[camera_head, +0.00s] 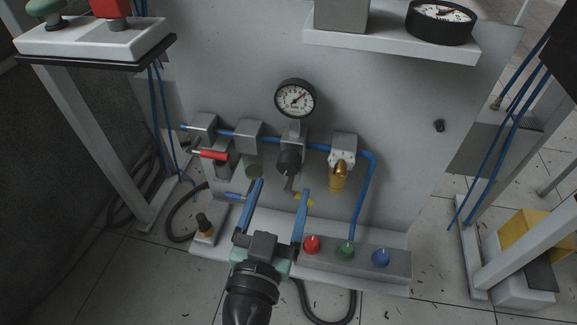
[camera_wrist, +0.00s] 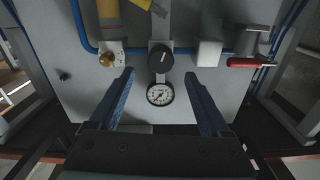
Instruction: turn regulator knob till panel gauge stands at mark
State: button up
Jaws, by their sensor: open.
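The black regulator knob (camera_head: 289,162) sits below the round white-faced panel gauge (camera_head: 295,98) on the grey panel. The wrist view shows the knob (camera_wrist: 160,57) with a pale line on its face, and the gauge (camera_wrist: 160,95) below it, between the fingers. The gauge needle is too small to read exactly against any mark. My gripper (camera_head: 281,187) has two blue fingers spread wide, reaching toward the panel, with nothing between them in its grasp. In the wrist view the gripper's fingertips (camera_wrist: 159,74) lie on either side of the knob in the picture; no contact shows.
A red-handled valve (camera_head: 212,155) is left of the knob and a brass fitting (camera_head: 338,175) right. Blue tubing links them. Red (camera_head: 312,244), green (camera_head: 345,252) and blue (camera_head: 381,257) buttons are below. A larger gauge (camera_head: 440,20) stands on the upper shelf.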

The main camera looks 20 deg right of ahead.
aim_at(287, 169)
jog(key=x, duration=0.6)
jog(key=shift+w+d+b, duration=0.25)
jog(key=shift+w+b, duration=0.05)
jog(key=shift+b, duration=0.05)
grip_shut()
